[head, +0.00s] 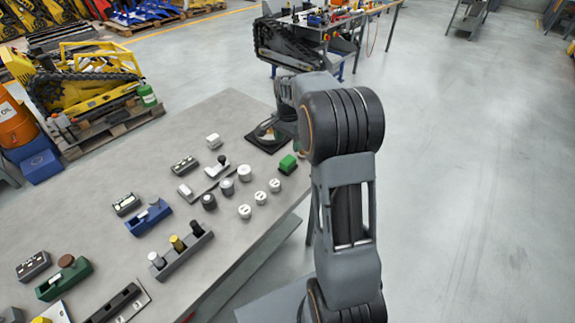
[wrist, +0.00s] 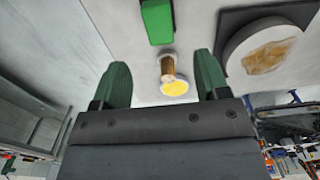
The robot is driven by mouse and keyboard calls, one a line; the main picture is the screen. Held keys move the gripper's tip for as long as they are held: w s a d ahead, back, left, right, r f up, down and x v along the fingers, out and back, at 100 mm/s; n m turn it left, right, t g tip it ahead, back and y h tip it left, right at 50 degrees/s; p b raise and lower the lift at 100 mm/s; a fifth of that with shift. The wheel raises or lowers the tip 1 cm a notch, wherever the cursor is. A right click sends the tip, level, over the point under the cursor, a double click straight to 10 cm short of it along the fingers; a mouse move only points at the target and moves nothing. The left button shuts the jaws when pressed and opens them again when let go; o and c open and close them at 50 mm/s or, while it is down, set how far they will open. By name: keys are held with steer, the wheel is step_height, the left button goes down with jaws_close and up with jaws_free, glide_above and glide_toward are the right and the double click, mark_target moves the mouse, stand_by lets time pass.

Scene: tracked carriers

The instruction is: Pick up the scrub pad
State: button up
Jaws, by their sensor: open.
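A green block (head: 288,162), the thing that looks most like a scrub pad, sits on the table near its right edge, with a dark part under it. A green block also shows at the top of the wrist view (wrist: 157,20), beyond my fingertips and apart from them. My gripper (wrist: 162,62) is open, with dark green fingers on either side. A brown cylinder with a yellow end (wrist: 171,75) shows in the gap between the fingers; I cannot tell if it touches them. In the head view my arm partly hides the gripper.
A round white dish with a tan patch (wrist: 264,52) is on a black square right of my fingers. White and grey round pieces (head: 245,173) and several small blocks stand on the grey table (head: 235,115). A blue block (head: 148,217) lies farther left. The floor at right is clear.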

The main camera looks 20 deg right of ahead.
mark_target(288, 160)
steer(key=shift+s+a+f+p, duration=0.1)
steer(key=shift+f+p, duration=0.15)
steer(key=shift+f, duration=2.05)
steer(key=shift+s+a+f+p, duration=0.1)
steer(key=shift+f+p, duration=0.15)
steer(key=shift+f, duration=2.05)
steer(key=c, duration=1)
steer(key=shift+r, duration=0.1)
steer(key=shift+w+d+r, duration=0.1)
steer(key=shift+r, duration=0.45)
steer(key=s+d+r, duration=0.2)
steer(key=s+r, duration=0.2)
steer(key=s+d+r+b, duration=0.1)
steer(key=s+d+r, duration=0.1)
steer(key=s+r, duration=0.2)
steer(key=s+d+r+b, duration=0.1)
steer(key=s+d+r, duration=0.1)
steer(key=s+r, duration=0.1)
steer(key=shift+s+d+r, duration=0.15)
steer(key=shift+s+r, duration=0.05)
steer(key=shift+s, duration=0.2)
steer(key=shift+s+d+r, duration=0.1)
steer(key=shift+s+r, duration=0.1)
steer(key=shift+s, duration=0.2)
